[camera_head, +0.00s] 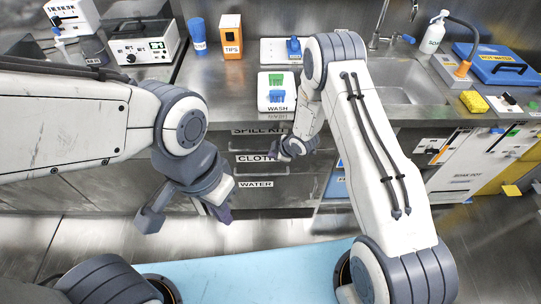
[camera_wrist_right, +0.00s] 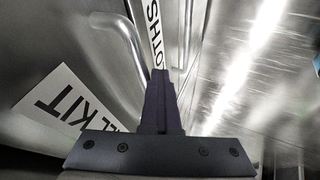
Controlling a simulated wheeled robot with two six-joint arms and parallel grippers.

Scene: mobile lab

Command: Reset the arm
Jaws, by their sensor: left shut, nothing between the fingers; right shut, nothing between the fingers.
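My left arm comes in from the left, and its gripper (camera_head: 224,213) hangs low in front of the drawers, pointing down. Its dark fingertips are together and empty; part of them is hidden by the wrist. My right arm is bent over the counter edge, and its gripper (camera_head: 284,153) is near the cloth drawer front, small and partly hidden by its own wrist. In the right wrist view the dark fingers (camera_wrist_right: 160,103) are closed together with nothing between them.
Labelled drawers (camera_head: 267,191) stand before me; a handle (camera_wrist_right: 127,55) shows close to the right fingers. Open floor (camera_head: 60,240) lies left.

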